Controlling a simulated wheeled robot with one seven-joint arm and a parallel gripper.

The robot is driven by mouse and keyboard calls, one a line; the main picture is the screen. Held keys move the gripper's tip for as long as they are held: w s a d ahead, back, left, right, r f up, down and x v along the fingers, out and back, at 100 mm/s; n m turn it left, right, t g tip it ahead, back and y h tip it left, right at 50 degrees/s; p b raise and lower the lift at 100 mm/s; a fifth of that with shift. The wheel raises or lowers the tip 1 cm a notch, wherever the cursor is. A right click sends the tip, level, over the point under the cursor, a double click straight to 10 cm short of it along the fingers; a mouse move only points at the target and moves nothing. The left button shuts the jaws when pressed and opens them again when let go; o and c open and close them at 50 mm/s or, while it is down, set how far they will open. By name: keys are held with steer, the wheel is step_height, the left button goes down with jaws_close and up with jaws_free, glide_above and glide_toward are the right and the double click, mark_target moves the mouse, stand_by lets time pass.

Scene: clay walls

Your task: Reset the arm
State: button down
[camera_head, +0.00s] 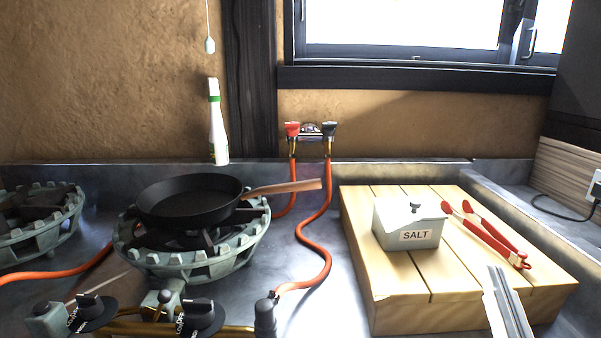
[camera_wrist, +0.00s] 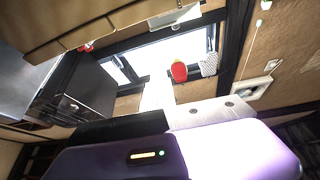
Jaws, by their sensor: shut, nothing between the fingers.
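My gripper's pale and purple housing (camera_wrist: 200,150) fills the bottom of the wrist view. Its fingers are shut with nothing held, though the fingertips do not show clearly against the bright window. The wrist view is tilted and looks up at the window, walls and a dark cabinet (camera_wrist: 75,90).
A black frying pan (camera_head: 190,203) sits on the middle burner (camera_head: 190,262). A white salt box (camera_head: 410,225) and red tongs (camera_head: 487,235) are on the board. A white bottle (camera_head: 218,125) is behind the pan. Orange hoses (camera_head: 325,235) cross the counter.

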steer(key=s+a+f+n+g+y, duration=0.15)
steer(key=s+f+g, duration=0.25)
steer(key=s+f, duration=1)
steer(key=s+a+f+n+g+y, duration=0.1)
steer(key=s+a+f+g, duration=0.25)
steer(key=s+f, duration=1.05)
step_height(320, 180, up, 27)
steer(key=s+p, duration=0.1)
steer(key=p, duration=2.4)
steer(key=shift+s+d+r+g, duration=0.2)
steer(key=shift+s+d+g, duration=0.05)
steer(key=shift+s+g, duration=0.1)
